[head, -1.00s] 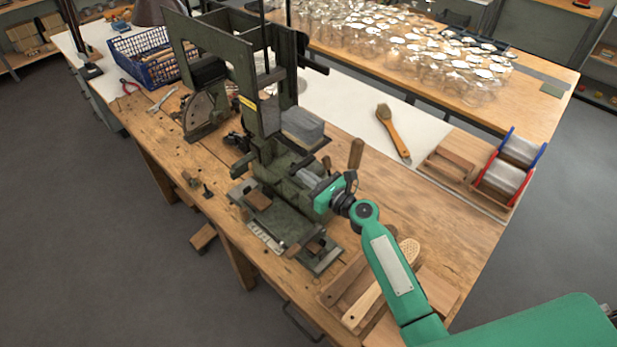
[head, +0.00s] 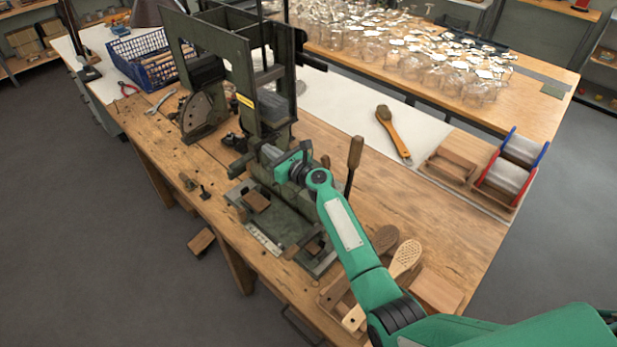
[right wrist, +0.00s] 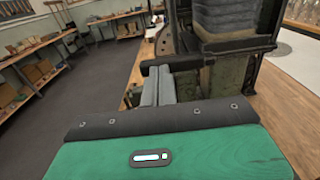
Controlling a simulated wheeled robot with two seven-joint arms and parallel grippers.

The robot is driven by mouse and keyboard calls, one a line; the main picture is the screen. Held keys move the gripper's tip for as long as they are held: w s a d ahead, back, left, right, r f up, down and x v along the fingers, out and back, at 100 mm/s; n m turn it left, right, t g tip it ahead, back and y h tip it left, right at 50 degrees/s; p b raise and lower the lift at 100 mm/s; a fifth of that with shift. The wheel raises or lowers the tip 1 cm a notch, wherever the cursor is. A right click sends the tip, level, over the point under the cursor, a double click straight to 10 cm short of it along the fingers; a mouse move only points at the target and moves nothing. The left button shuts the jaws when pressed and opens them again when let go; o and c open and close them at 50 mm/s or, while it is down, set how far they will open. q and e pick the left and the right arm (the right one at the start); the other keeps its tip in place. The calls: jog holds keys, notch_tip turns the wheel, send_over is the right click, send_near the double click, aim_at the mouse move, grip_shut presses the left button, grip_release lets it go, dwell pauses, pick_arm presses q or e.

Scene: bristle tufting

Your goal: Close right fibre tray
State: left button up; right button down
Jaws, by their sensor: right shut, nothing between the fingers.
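The right fibre tray (head: 277,108), filled with grey fibre, sits in the dark green tufting machine (head: 240,85), close against its upright frame. In the right wrist view the tray (right wrist: 237,45) shows at the top right with its fibre bundle above. My right gripper (head: 268,153) is shut and empty, below and in front of the tray beside the machine's middle. Its fingers (right wrist: 160,88) point away from the camera, left of the tray. I cannot tell whether they touch the machine. My left gripper is not in view.
A wooden-handled lever (head: 354,160) stands upright right of my gripper. Brush blanks (head: 405,258) lie at the bench's front. The bench (head: 430,205) between is clear.

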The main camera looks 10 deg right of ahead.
jog(key=shift+r, duration=0.35)
